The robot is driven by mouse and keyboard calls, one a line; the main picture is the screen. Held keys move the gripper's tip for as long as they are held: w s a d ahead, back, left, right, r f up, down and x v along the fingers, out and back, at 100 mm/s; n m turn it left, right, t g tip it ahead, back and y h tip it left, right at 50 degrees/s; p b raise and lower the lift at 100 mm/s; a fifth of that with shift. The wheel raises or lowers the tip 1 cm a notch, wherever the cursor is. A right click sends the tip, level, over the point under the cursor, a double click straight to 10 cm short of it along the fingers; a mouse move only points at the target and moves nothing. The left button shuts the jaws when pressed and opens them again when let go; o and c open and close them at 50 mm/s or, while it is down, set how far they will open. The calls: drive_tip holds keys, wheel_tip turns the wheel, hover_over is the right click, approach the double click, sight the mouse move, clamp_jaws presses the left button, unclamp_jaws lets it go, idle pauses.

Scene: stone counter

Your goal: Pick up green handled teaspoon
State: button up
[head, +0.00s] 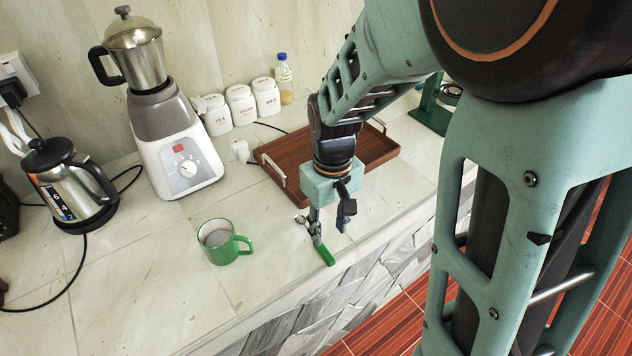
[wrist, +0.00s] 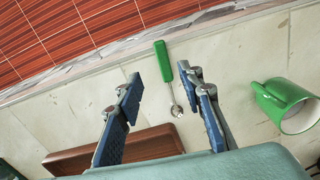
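The green handled teaspoon (head: 327,256) lies on the stone counter near its front edge, its handle toward the edge. In the wrist view the teaspoon (wrist: 162,62) lies between and beyond my two blue-padded fingers, with its metal bowl toward me. My gripper (head: 330,234) points down over the spoon, and one finger hides part of it in the head view. In the wrist view my gripper (wrist: 161,79) is open, with nothing between its pads. Whether the fingertips touch the counter cannot be told.
A green mug (head: 230,248) stands left of my gripper and also shows in the wrist view (wrist: 297,112). A wooden tray (head: 290,156) lies behind my gripper. A blender (head: 168,130), a kettle (head: 66,190) and white canisters (head: 240,104) stand farther back. Counter between mug and spoon is clear.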

sight(326, 253)
wheel_tip(326, 253, down, 3)
drive_tip(key=shift+s+a+f, duration=0.1)
drive_tip(key=shift+f, duration=1.2)
drive_tip(key=shift+a+f, duration=0.1)
drive_tip(key=shift+f, duration=1.2)
clamp_jaws()
